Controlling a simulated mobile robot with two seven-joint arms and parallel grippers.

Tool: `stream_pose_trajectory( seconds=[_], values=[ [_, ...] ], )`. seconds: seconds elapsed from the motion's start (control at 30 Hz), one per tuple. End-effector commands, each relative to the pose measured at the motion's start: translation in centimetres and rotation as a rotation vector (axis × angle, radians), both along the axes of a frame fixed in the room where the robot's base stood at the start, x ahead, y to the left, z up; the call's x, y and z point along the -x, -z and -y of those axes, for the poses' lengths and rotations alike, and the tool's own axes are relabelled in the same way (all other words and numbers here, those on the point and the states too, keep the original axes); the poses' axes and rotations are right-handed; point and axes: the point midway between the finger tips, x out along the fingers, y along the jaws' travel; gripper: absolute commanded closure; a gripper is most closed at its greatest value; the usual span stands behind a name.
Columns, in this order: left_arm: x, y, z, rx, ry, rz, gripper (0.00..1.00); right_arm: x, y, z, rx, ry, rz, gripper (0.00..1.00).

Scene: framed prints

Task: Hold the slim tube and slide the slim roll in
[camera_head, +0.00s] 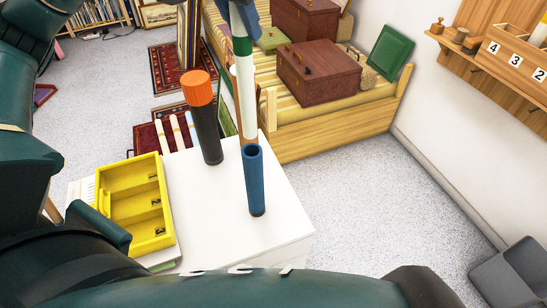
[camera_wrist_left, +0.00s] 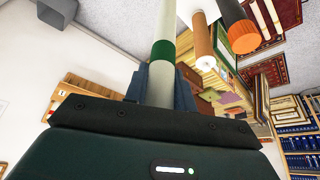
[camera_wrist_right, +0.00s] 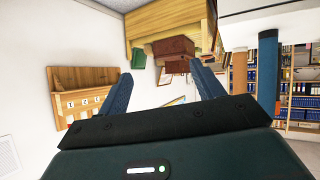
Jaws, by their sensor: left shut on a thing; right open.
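The slim roll, white with a green band (camera_head: 245,92), hangs nearly upright in the head view. My left gripper (camera_head: 247,10) is shut on it near the top of the picture; the left wrist view shows the roll (camera_wrist_left: 164,35) between the blue fingers. The slim blue tube (camera_head: 254,185) stands upright on the white table (camera_head: 205,235), its open mouth facing up. The roll's lower end appears just above that mouth, apart from it in the picture. My right gripper (camera_wrist_right: 165,88) is open and empty; the blue tube (camera_wrist_right: 267,75) is to its right in that wrist view.
A black tube with an orange cap (camera_head: 205,130) stands left of the blue tube. A brown tube (camera_wrist_right: 239,72) stands behind the roll. A yellow tray (camera_head: 132,200) is at the table's left. A wooden bench with brown cases (camera_head: 318,72) is behind.

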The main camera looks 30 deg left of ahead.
Motion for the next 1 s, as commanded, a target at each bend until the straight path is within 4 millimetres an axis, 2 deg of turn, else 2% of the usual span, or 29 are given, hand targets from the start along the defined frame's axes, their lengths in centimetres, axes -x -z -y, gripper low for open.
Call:
stream_pose_trajectory(
  seconds=[0.03,0.17,0.2,0.3,0.4,0.6,0.7,0.8,0.97,1.0],
  values=[
    [0.0,0.0,0.0,0.000,0.000,0.000,1.00,-1.6,0.0,-1.0,0.081,-0.066,0.050,0.33],
    [0.0,0.0,0.0,0.000,0.000,0.000,1.00,-5.3,-0.7,-4.9,0.386,-0.291,0.247,0.33],
    [0.0,0.0,0.0,0.000,0.000,0.000,1.00,-6.3,-1.3,-6.5,0.500,-0.371,0.333,0.33],
    [0.0,0.0,0.0,0.000,0.000,0.000,1.00,-8.1,-3.4,-10.7,0.789,-0.549,0.569,0.33],
    [0.0,0.0,0.0,0.000,0.000,0.000,1.00,-8.9,-5.7,-15.0,1.077,-0.698,0.824,0.33],
    [0.0,0.0,0.0,0.000,0.000,0.000,1.00,-8.0,-9.4,-22.9,1.662,-0.889,1.367,0.33],
    [0.0,0.0,0.0,0.000,0.000,0.000,1.00,-7.0,-10.2,-25.8,1.917,-0.919,1.606,0.33],
    [0.0,0.0,0.0,0.000,0.000,0.000,1.00,-5.9,-10.6,-27.7,2.113,-0.918,1.792,0.33],
    [0.0,0.0,0.0,0.000,0.000,0.000,1.00,-5.1,-10.6,-29.1,2.289,-0.895,1.953,0.33],
    [0.0,0.0,0.0,0.000,0.000,0.000,1.00,-5.0,-10.6,-29.4,-2.277,0.879,-1.945,0.33]
  ],
)
